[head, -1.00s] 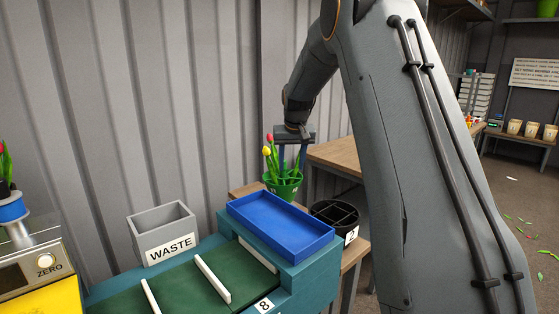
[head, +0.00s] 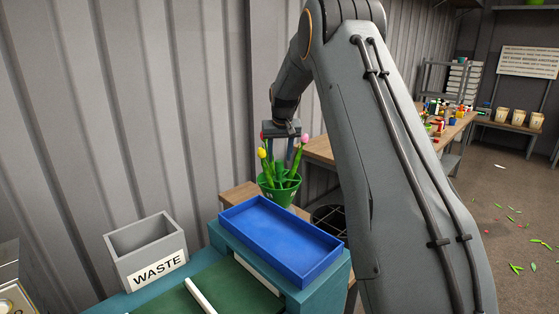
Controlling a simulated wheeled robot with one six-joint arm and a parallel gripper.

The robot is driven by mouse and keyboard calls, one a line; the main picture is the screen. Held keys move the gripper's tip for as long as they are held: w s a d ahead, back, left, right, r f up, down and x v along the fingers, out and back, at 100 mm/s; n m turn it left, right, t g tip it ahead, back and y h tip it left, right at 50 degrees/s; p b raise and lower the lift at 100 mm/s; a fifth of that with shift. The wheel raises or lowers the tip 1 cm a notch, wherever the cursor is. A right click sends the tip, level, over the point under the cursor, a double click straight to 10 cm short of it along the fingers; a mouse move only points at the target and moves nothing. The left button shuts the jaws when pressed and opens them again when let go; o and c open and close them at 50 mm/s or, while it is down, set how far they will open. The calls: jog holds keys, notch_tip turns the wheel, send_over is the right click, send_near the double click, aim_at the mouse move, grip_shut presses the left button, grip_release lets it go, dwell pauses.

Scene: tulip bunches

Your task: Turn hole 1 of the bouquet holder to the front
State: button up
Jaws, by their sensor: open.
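The bouquet holder (head: 279,193) is a green, tapered pot on a small wooden stand behind the blue tray. Tulips stand in it: a yellow one (head: 262,153) at the left, a partly hidden red one behind it, and a pink one (head: 306,138) at the right. Pale marks show on its front rim, too small to read. My gripper (head: 281,158) points down over the holder's middle, open, its fingers among the stems above a green central part. I cannot tell whether the fingers touch it.
A blue tray (head: 250,213) sits on a teal bench right in front of the holder. A grey WASTE bin (head: 120,238) is at the left. A black divided crate (head: 322,211) is right of the tray, partly hidden by my arm. A corrugated wall stands close behind.

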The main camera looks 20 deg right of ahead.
aim_at(279, 161)
jog(key=shift+p+x, duration=0.35)
jog(key=shift+x, duration=1.6)
jog(key=shift+c, duration=0.4)
grip_shut()
